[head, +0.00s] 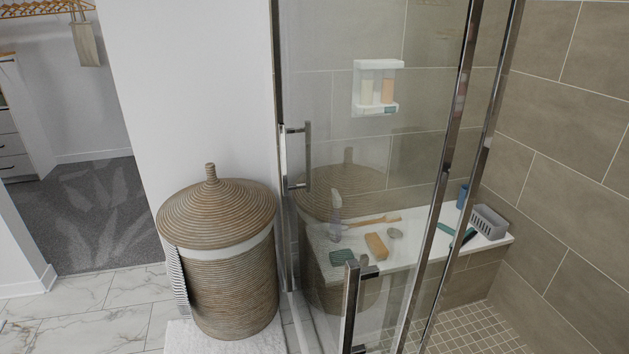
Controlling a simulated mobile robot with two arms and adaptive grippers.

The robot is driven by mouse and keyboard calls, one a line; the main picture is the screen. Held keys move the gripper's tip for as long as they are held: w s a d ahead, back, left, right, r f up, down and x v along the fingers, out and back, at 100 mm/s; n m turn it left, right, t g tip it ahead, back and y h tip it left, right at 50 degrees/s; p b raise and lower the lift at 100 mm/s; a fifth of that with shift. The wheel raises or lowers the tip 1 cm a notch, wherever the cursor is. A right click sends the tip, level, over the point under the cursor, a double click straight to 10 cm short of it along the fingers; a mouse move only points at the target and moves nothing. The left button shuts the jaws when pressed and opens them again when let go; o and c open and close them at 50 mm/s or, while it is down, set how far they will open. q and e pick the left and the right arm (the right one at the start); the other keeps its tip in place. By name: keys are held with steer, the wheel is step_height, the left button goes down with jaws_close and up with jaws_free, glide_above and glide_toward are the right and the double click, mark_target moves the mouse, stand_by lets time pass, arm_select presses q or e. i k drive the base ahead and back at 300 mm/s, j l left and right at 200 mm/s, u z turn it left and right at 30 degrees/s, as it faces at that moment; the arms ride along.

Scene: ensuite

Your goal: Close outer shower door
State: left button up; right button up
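The glass shower door panels (420,110) stand in the middle of the head view, with upright chrome edges. One chrome edge (464,85) and another (497,85) run close together, slanting down to the bottom of the picture. A chrome bar handle (297,157) is at the left side of the glass, near the white wall. A second chrome handle (350,305) is low in the foreground. I cannot tell which panel is the outer one. To the right of the chrome edges I see the tiled wall and floor with no clear glass in front. Neither gripper is in view.
A lidded wicker basket (235,285) stands left of the glass, close to it, by a white mat (185,338). Inside the shower, a white bench (405,240) holds several bath items and a grey caddy (489,222). Marble floor (100,320) is clear at the lower left.

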mark_target(312, 311)
steer(key=i+j+z, duration=0.1)
steer(key=j, duration=0.25)
steer(key=i+j, duration=0.25)
steer(key=i+j+z, duration=0.15)
steer(key=j, duration=0.3)
steer(key=i+j+z, duration=0.1)
steer(key=j, duration=0.3)
steer(key=i+j, duration=0.2)
steer(key=j, duration=0.2)
steer(key=z, duration=0.05)
